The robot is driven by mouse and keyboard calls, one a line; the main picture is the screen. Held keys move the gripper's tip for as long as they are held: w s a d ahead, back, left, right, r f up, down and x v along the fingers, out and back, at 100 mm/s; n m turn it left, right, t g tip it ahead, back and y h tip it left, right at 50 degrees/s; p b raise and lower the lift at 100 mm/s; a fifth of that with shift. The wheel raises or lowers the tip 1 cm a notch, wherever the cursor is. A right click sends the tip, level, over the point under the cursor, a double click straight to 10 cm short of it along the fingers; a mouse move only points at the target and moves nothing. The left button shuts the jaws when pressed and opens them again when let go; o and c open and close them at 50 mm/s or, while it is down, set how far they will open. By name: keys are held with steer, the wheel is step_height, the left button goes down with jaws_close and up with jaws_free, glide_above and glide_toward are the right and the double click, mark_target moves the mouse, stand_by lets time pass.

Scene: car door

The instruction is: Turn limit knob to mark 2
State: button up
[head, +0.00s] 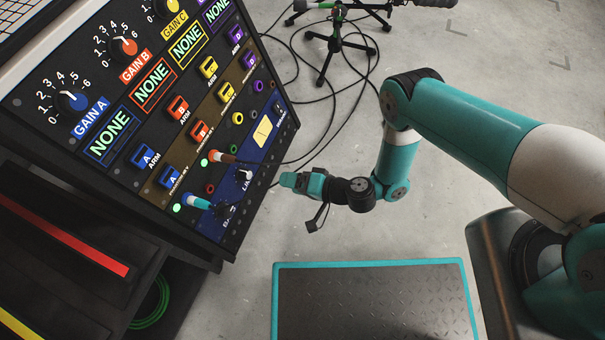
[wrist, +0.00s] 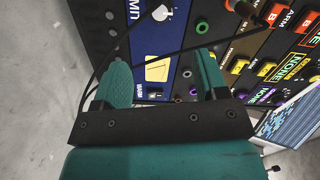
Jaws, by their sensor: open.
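The limit knob (head: 243,176) is a small dark knob with a white pointer, low on the blue part of the tilted panel. My gripper (head: 290,180) is to the right of the knob and apart from the panel in the head view. In the wrist view my gripper (wrist: 162,60) is open with nothing between its fingers, and the knob lies beyond and above the fingertips.
A cream meter (head: 262,131) sits near the limit knob. A blue-white plug (head: 197,202) and an orange plug (head: 220,157) stick out of sockets, with black cables trailing. Gain knobs and coloured switches fill the upper panel. A platform (head: 375,300) lies below on the floor.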

steer(key=shift+p+v, duration=0.9)
steer(key=shift+v, duration=0.3)
steer(key=w+a+r+n+g, duration=0.2)
steer(key=w+r+n, duration=0.15)
steer(key=r, duration=0.75)
steer(key=w+a+r+n+g, duration=0.25)
steer(key=w+r, duration=0.25)
steer(key=r, duration=0.6)
steer(key=s+d+r+n+g+h, duration=0.2)
steer(key=d+r+n+h, duration=0.15)
steer(key=r, duration=1.05)
steer(key=s+d+r+m+t+h, duration=0.15)
steer(key=s+d+r+h, duration=0.45)
steer(key=s+d+r, duration=0.9)
step_height(320, 180, up, 29)
steer(key=s+p, duration=0.1)
steer(key=p, duration=2.9)
steer(key=shift+d+r+p, duration=0.25)
steer(key=shift+d+p, duration=0.05)
steer(key=shift+p, duration=0.05)
steer(key=shift+y, duration=0.25)
